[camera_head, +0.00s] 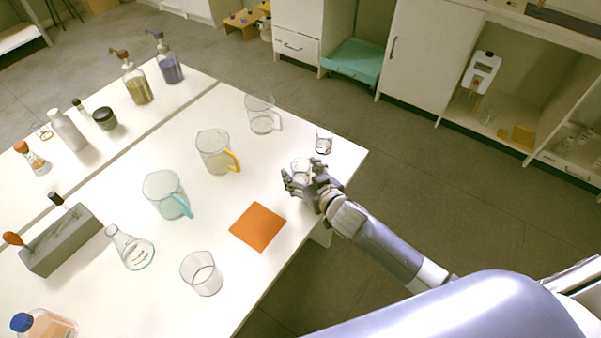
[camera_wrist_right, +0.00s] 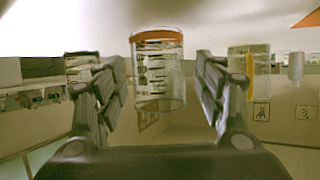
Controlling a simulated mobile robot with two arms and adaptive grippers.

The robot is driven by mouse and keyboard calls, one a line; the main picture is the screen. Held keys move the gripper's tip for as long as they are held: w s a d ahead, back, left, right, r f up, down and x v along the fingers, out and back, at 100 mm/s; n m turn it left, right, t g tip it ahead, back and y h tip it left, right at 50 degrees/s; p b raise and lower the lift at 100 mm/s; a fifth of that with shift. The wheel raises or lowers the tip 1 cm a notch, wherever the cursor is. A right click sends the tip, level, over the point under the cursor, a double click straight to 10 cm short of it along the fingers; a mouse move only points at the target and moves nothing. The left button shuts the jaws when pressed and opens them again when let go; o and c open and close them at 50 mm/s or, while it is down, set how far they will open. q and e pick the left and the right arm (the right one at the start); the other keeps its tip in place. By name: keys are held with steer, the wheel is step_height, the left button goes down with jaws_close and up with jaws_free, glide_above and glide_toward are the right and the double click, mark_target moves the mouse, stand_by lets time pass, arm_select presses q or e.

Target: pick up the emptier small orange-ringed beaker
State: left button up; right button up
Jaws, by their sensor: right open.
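A small clear beaker (camera_head: 300,167) stands on the white table by my right gripper (camera_head: 302,178). In the right wrist view a small beaker (camera_wrist_right: 158,75) with an orange ring at its rim and dark marks shows between the two open fingers, with gaps on both sides. A second small beaker (camera_head: 324,141) stands near the table's right corner, beyond the gripper. A small vessel (camera_wrist_right: 82,68) shows partly behind the left finger in the wrist view. I cannot tell how full either small beaker is. My left gripper is not in view.
A tall clear beaker (camera_head: 261,114) and a yellow-handled jug (camera_head: 214,152) stand on the far side. A teal-handled jug (camera_head: 165,196), a flask (camera_head: 131,249) and a clear beaker (camera_head: 201,275) stand to the left. An orange square (camera_head: 257,227) lies near the table edge.

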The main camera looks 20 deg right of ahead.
steer(key=shift+w+f, duration=0.35)
steer(key=shift+w, duration=0.3)
steer(key=shift+c, duration=0.3)
steer(key=c, duration=1.1)
steer(key=shift+r, duration=0.15)
